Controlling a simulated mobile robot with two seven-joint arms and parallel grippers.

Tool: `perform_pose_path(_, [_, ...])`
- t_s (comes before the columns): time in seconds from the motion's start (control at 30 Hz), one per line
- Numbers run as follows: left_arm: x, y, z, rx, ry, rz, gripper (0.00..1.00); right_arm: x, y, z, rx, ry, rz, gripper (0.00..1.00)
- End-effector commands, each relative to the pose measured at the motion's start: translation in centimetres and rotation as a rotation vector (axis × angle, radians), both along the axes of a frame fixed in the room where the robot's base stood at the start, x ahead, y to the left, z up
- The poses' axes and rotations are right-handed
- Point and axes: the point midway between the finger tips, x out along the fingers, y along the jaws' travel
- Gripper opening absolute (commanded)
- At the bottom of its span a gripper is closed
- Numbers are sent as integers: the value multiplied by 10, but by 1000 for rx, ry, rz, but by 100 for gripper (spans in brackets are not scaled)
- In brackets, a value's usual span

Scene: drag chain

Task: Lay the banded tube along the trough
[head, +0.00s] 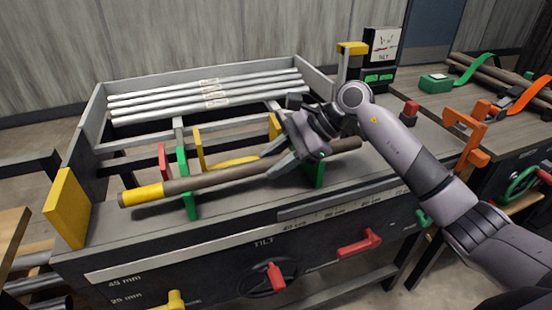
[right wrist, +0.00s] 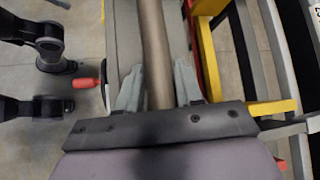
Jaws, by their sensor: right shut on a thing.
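The banded tube (head: 220,179) is long and brown, with a yellow band (head: 146,194) near its left end. It slants across the bench, its left end nearer the front. My right gripper (head: 274,158) is shut on it right of its middle; the wrist view shows the tube (right wrist: 155,50) between the two grey fingers. The tube crosses a left green bracket (head: 187,183) and a right green bracket (head: 319,172); I cannot tell if it touches them. No part stands out clearly as the trough. My left gripper is out of view.
Several silver rods (head: 205,96) lie in the rear of the bench frame. A yellow upright plate (head: 67,207) stands at the left end. Red and yellow upright plates stand behind the tube. A tilt gauge (head: 381,47) stands back right. The bench top (head: 235,222) before the tube is clear.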

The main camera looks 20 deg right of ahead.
Motion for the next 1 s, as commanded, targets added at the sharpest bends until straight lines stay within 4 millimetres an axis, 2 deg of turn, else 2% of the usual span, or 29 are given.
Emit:
perform_pose_path(0.03, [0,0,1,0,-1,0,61,0,0,2,2,-3,1,0])
perform_pose_path(0.07, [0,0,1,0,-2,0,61,0,0,2,2,-3,1,39])
perform_pose_path(0.13, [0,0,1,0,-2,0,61,0,0,2,2,-3,1,62])
perform_pose_path(0.17, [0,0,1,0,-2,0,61,0,0,1,2,-3,1,65])
perform_pose_path(0.47, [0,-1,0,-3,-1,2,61,-1,-2,0,-3,2,0,65])
perform_pose_path(0.8, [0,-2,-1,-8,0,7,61,-9,-37,34,-2,-2,-3,65])
perform_pose_path(1.0, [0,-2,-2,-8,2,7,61,-13,-50,47,0,-1,0,65])
